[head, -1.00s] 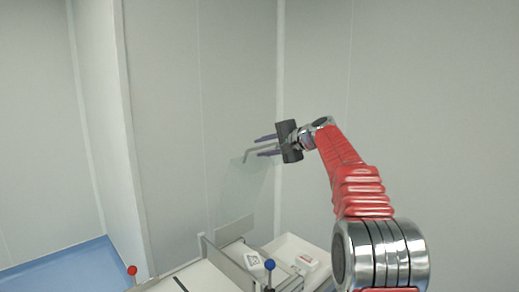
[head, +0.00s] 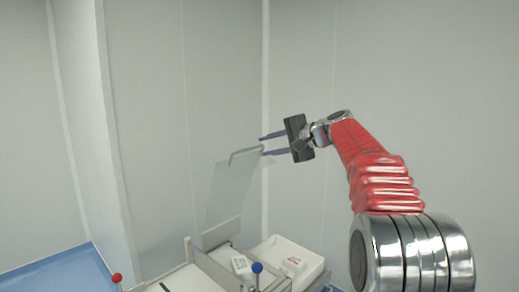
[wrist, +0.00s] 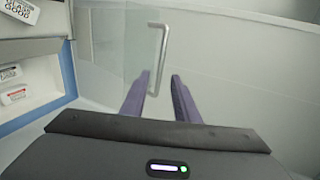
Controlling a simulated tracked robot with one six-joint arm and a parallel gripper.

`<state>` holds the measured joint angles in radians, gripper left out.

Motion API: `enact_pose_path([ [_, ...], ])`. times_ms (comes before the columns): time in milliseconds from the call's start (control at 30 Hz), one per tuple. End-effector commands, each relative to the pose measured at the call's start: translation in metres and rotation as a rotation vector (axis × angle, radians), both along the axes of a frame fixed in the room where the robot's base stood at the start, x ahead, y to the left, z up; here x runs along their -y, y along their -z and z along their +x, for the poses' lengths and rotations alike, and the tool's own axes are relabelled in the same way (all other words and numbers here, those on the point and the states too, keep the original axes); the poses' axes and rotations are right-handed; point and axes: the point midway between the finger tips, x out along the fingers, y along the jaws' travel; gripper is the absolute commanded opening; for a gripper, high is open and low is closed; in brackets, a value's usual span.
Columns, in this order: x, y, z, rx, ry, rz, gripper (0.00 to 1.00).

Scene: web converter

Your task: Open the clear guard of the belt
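The clear guard (head: 228,192) is a see-through panel standing raised, nearly upright, above the belt unit in the head view. Its grey bar handle (head: 245,152) runs along the top edge. The guard (wrist: 118,50) and the handle (wrist: 163,52) also show in the wrist view. My gripper (head: 262,146) is open, with two purple fingers pointing left at the handle's right end. In the wrist view, the handle's near end lies at the gap between the fingertips (wrist: 160,78); the fingers are apart and not clamped on it.
Below stands the machine with a red-knobbed lever (head: 117,278) and a blue-knobbed lever (head: 257,268). A white tray (head: 318,268) with small labelled boxes (head: 293,263) is at its right. Plain walls stand behind.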

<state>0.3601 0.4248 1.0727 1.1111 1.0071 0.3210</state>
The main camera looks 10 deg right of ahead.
Motion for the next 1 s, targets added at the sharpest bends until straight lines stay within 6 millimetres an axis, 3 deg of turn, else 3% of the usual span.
enact_pose_path([
  [300,0.021,-0.014,-0.033,0.001,0.0,-0.001,0.28],
  [1000,0.022,-0.014,-0.035,0.0,-0.001,-0.001,0.28],
])
